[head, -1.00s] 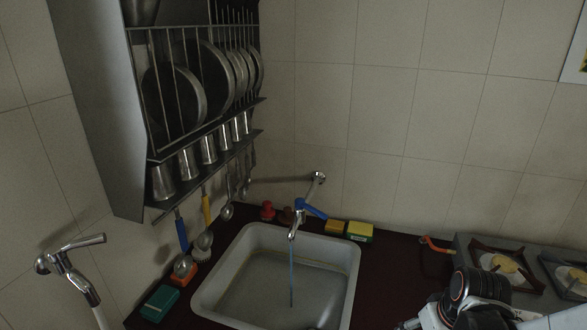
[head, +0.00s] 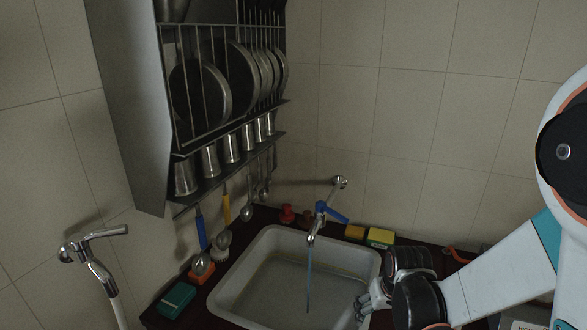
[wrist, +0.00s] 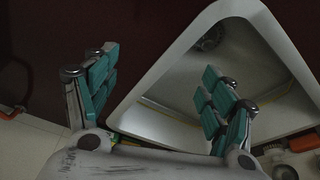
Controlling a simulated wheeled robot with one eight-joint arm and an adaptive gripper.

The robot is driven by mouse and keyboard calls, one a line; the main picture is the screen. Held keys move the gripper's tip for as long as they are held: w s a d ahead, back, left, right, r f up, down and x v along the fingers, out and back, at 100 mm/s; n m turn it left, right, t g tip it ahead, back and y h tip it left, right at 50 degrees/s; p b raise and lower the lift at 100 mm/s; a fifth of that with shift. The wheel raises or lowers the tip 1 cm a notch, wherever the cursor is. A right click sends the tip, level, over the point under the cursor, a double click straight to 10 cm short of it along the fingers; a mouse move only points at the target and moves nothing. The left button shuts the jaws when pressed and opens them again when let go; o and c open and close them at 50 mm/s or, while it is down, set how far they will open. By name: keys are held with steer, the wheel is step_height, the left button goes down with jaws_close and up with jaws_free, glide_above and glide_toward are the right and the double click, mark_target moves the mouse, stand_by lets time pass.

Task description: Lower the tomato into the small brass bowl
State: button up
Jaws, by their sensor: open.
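I cannot make out a tomato or a small brass bowl for certain in either view. A small red object (head: 287,213) stands on the dark counter behind the sink, with a brownish-red one (head: 306,216) beside it; both are too small to identify. My gripper (head: 363,303) is at the right side of the sink in the head view. In the wrist view my gripper (wrist: 160,68) is open, its teal-padded fingers wide apart, with nothing between them but counter and sink rim behind.
The sink (head: 232,270) lies below a tap (head: 318,220) with water running. Yellow sponges (head: 380,237) sit behind it. A green box (head: 176,299) and an orange-based brush (head: 202,268) stand left. A rack (head: 150,110) of pans and cups hangs above.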

steer(key=shift+w+a+f+b, duration=0.45)
steer(key=shift+w+a+f, duration=0.35)
steer(key=shift+w+f, duration=0.3)
steer(key=shift+w+a+r+n, duration=0.75)
steer(key=shift+a+r, duration=1.75)
steer(key=shift+a, duration=1)
steer(key=s+d+r+t, duration=0.2)
steer(key=s+d+r, duration=0.1)
steer(key=s+r, duration=0.5)
steer(key=s+d+r+m+t, duration=0.1)
steer(key=s+d+r, duration=0.3)
steer(key=s+r, duration=0.4)
steer(key=s+t, duration=0.1)
steer(key=s, duration=0.2)
steer(key=shift+r, duration=0.15)
